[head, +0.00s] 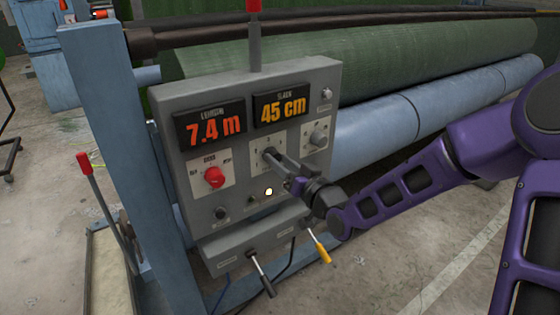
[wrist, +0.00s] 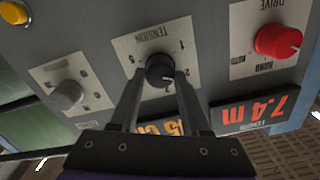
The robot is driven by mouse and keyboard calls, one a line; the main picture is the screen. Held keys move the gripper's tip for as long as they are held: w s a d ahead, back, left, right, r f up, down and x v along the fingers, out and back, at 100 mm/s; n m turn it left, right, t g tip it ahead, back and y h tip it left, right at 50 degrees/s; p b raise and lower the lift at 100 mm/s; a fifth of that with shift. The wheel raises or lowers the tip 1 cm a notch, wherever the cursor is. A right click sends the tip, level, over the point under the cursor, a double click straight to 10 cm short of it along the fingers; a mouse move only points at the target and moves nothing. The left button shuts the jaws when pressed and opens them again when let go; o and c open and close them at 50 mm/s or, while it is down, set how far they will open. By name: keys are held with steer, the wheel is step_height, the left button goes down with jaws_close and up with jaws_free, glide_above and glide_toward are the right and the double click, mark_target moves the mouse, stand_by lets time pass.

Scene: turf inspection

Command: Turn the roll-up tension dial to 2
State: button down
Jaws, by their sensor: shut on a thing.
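The tension dial (wrist: 160,67) is a black round knob on a pale label plate marked TENSION, which appears upside down in the wrist view. Small numbers stand around it; I cannot read for sure which one it points to. My gripper (wrist: 160,78) is shut on the dial, with one finger on each side of it. In the head view my gripper (head: 277,160) reaches the middle plate of the grey control panel (head: 335,90) from the right. There it mostly hides the dial.
A red drive knob (head: 214,177) and a grey knob (head: 318,139) flank the dial. Displays above read 7.4 m (head: 211,130) and 45 cm (head: 283,107). Black-handled (head: 262,275) and yellow-handled (head: 320,248) levers project below. A green turf roll (head: 360,55) lies behind the panel.

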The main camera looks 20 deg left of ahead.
stand_by(0.4)
steer(key=shift+c, duration=1.9)
jaws_free()
steer(key=shift+d, duration=0.1)
